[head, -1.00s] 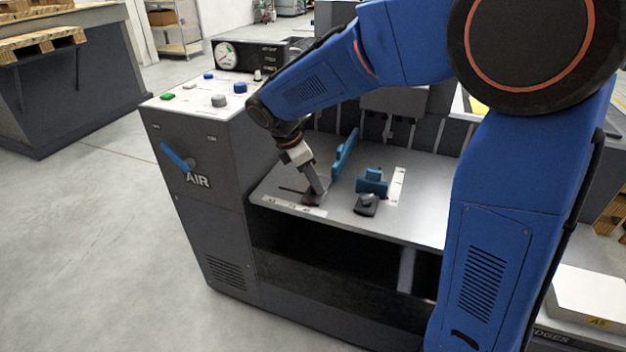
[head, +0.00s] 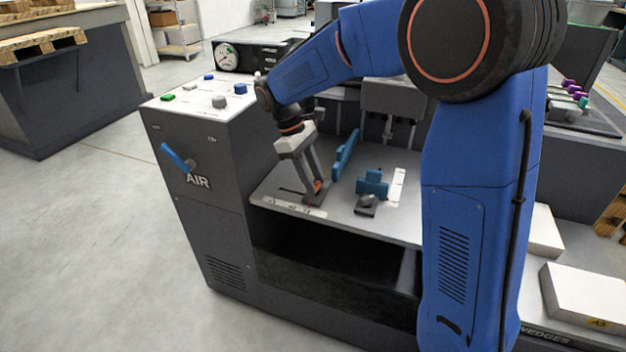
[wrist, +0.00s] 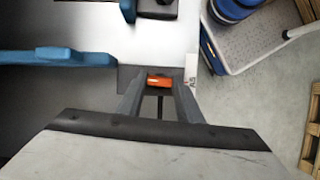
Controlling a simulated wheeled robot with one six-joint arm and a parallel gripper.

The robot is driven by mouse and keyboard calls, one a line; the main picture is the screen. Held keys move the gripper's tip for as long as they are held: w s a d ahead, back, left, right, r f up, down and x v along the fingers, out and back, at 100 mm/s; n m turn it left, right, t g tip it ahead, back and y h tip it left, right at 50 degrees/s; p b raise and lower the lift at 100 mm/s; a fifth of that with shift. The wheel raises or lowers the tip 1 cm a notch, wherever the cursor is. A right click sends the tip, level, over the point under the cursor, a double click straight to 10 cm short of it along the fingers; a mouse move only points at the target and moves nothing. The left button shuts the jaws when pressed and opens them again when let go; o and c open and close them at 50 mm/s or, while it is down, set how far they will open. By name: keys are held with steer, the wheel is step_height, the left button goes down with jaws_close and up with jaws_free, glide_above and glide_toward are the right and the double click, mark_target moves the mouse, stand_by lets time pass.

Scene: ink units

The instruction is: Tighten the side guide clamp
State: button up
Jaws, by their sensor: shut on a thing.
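The side guide is a long blue bar (head: 345,155) standing on the grey machine table; it also shows at the left of the wrist view (wrist: 60,57). At the table's front left, the side guide clamp has an orange handle (head: 318,186) on a dark base. My gripper (head: 316,190) points down over it, its two fingers on either side of the handle. In the wrist view the orange handle (wrist: 159,80) lies between the fingertips, and my gripper (wrist: 159,84) is shut on it. The fingers hide part of the clamp.
A blue block (head: 372,183) and a dark knobbed clamp (head: 366,205) stand to the right on the table (head: 410,228). White scale strips lie near the front edge. A control box with a blue AIR lever (head: 176,158) rises at the left.

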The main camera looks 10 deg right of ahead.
steer(key=m, duration=0.2)
steer(key=m+y, duration=0.1)
steer(key=shift+w+d+m+g, duration=0.15)
steer(key=shift+m+g, duration=0.25)
steer(key=shift+d+m+g+y, duration=0.15)
steer(key=shift+m+y, duration=0.25)
steer(key=shift+m, duration=0.6)
steer(key=shift+a+m+g+y, duration=0.15)
steer(key=shift+m+y, duration=0.25)
steer(key=shift+m, duration=0.6)
steer(key=shift+d, duration=0.1)
steer(key=o, duration=1)
steer(key=shift+o, duration=0.2)
steer(key=v, duration=1.7)
steer(key=shift+w, duration=0.2)
steer(key=shift+d+r, duration=0.1)
steer(key=shift+r, duration=0.1)
